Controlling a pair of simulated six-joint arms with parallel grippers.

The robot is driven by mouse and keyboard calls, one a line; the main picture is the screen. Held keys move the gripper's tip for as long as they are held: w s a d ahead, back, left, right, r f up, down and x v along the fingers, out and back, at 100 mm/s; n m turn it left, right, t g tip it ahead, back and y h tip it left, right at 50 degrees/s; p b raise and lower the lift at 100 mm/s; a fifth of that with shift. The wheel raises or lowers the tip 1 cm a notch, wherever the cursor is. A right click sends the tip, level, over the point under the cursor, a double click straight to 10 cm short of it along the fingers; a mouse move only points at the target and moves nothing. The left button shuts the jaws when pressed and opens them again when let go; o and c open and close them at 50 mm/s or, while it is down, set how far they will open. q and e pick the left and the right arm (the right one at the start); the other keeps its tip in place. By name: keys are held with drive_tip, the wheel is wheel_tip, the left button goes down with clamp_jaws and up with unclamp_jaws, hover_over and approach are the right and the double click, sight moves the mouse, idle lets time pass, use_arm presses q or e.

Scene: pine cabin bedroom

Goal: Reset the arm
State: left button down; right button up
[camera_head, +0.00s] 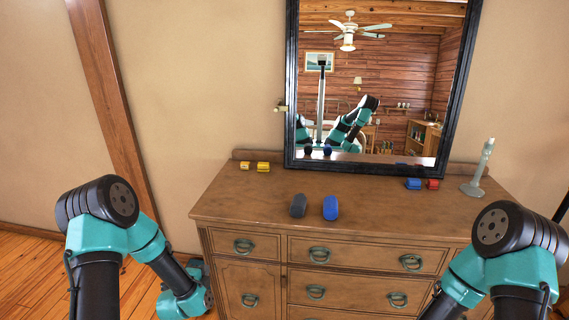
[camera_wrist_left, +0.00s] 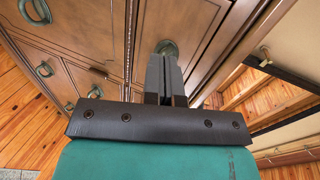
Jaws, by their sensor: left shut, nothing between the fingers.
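My left arm (camera_head: 150,245) is folded, with its upper links at the lower left of the head view and its lower part hanging beside the dresser's left front. In the left wrist view, my left gripper (camera_wrist_left: 164,62) is shut, its two dark fingers together with nothing between them. It points toward the dresser front, with a drawer pull behind the fingertips. My right arm (camera_head: 500,250) is folded at the lower right of the head view, and its gripper is out of the picture.
The wooden dresser (camera_head: 240,205) stands ahead. A black-framed mirror (camera_head: 290,85) stands behind.

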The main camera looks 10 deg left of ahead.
use_arm(q)
drive_tip(key=s+d+f+n+g+h, duration=0.1)
drive_tip(key=s+d+f+n+g, duration=0.3)
drive_tip(key=s, duration=0.4)
drive_tip(key=s+d+f+n+g+h, duration=0.1)
drive_tip(key=s+d+f+n+g, duration=0.2)
drive_tip(key=s+d+n+g, duration=0.2)
drive_tip(key=s+d+f+n+g+h, duration=0.1)
drive_tip(key=s+d+f+n+g, duration=0.3)
drive_tip(key=s+n, duration=0.6)
drive_tip(key=shift+s+d+f+h, duration=0.35)
drive_tip(key=shift+s+d, duration=0.25)
drive_tip(key=shift+d, duration=0.2)
